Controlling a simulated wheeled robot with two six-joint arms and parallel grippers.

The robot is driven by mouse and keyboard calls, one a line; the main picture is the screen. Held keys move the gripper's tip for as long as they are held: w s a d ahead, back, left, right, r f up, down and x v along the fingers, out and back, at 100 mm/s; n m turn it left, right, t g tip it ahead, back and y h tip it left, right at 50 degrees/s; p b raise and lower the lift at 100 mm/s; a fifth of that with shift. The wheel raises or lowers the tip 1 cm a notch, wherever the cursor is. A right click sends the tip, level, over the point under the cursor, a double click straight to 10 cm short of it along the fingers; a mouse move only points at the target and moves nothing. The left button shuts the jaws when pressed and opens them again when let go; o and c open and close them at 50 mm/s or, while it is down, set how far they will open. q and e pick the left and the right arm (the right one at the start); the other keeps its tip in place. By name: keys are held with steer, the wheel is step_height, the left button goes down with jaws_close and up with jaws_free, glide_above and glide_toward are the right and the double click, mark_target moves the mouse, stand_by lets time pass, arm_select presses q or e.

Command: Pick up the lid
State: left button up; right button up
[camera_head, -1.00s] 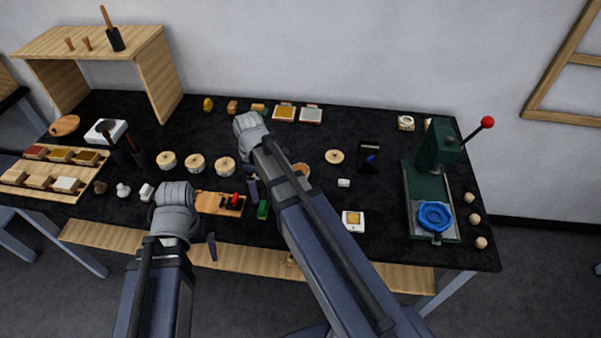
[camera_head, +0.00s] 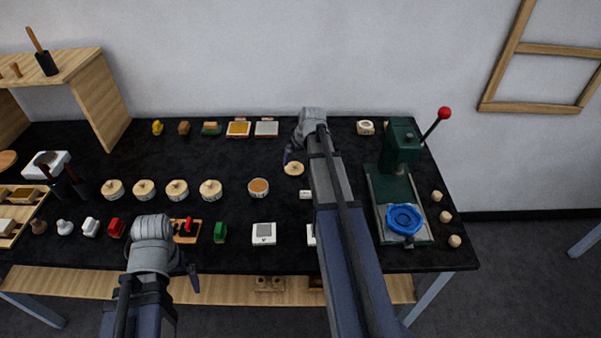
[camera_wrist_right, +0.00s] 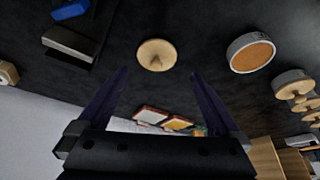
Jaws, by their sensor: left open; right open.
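The lid is a round pale wooden disc with a small knob (camera_head: 294,169), lying on the black table top. In the right wrist view the lid (camera_wrist_right: 156,55) sits just beyond and between my fingertips. My right gripper (camera_head: 288,157) is at the lid's far side in the head view, partly hidden by its own arm. In the wrist view my right gripper (camera_wrist_right: 160,75) is open with nothing between its fingers. An uncovered round pot with an orange-brown top (camera_head: 259,187) stands left of the lid. My left gripper (camera_head: 192,276) is open and empty at the table's front edge.
Several lidded pots (camera_head: 210,189) stand in a row to the left. A green press with a red-knobbed lever (camera_head: 402,146) stands to the right. A small white block (camera_head: 305,195) lies in front of the lid. Square pads (camera_head: 266,128) lie along the back.

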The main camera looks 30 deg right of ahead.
mark_target(295, 165)
steer(key=shift+w+d+f+b, duration=0.15)
steer(key=shift+d+f+b, duration=0.25)
steer(key=shift+f+b, duration=0.2)
steer(key=b+x, duration=0.6)
steer(key=shift+w+a+f, duration=0.15)
steer(key=shift+w+f, duration=0.1)
steer(key=shift+w, duration=0.1)
steer(key=shift+r, duration=0.1)
steer(key=shift+c, duration=0.5)
steer(key=c, duration=0.9)
steer(key=shift+r, duration=0.1)
steer(key=shift+c, duration=0.2)
